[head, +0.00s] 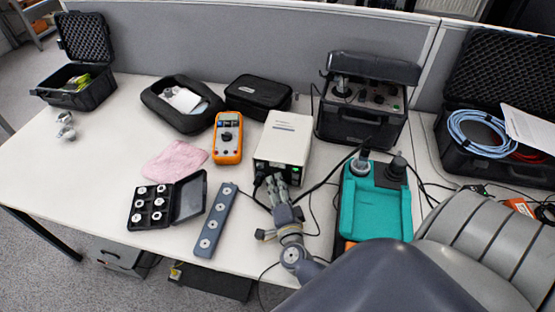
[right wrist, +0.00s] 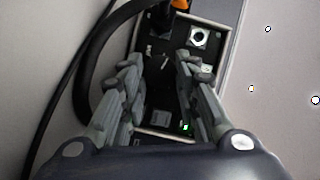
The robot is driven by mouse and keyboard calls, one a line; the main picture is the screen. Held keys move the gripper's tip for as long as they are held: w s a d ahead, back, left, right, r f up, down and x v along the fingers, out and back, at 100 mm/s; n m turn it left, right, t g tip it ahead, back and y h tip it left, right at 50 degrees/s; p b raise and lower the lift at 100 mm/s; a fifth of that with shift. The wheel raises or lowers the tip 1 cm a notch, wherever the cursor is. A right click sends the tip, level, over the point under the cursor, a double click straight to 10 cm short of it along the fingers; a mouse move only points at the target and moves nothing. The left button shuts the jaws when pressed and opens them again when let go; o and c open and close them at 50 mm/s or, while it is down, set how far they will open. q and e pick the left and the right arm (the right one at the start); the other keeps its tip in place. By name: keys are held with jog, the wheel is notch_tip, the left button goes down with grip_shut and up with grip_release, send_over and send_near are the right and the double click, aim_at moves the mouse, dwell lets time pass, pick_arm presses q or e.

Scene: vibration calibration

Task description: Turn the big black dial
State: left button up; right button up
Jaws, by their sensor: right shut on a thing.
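The white box (head: 285,137) stands mid-table with its front panel facing me. My right gripper (head: 276,184) is at that panel and covers much of it. In the right wrist view its two fingers (right wrist: 158,78) stand on either side of the big black dial (right wrist: 160,72), shut on it. The dial is dark against the dark panel, so its outline and mark are hard to make out. In the head view the dial is hidden behind the fingers. My left gripper is in neither view.
A black cable (right wrist: 90,70) loops beside the panel, with an orange-ringed plug (right wrist: 180,5) above. A blue-grey strip (head: 217,222) and an orange multimeter (head: 227,138) lie left of the box. A teal device (head: 375,205) and black case (head: 360,128) stand right.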

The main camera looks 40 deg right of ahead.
jog(key=shift+f+b, duration=0.15)
jog(key=shift+b, duration=0.2)
jog(key=o, duration=1.1)
jog(key=shift+m, duration=0.3)
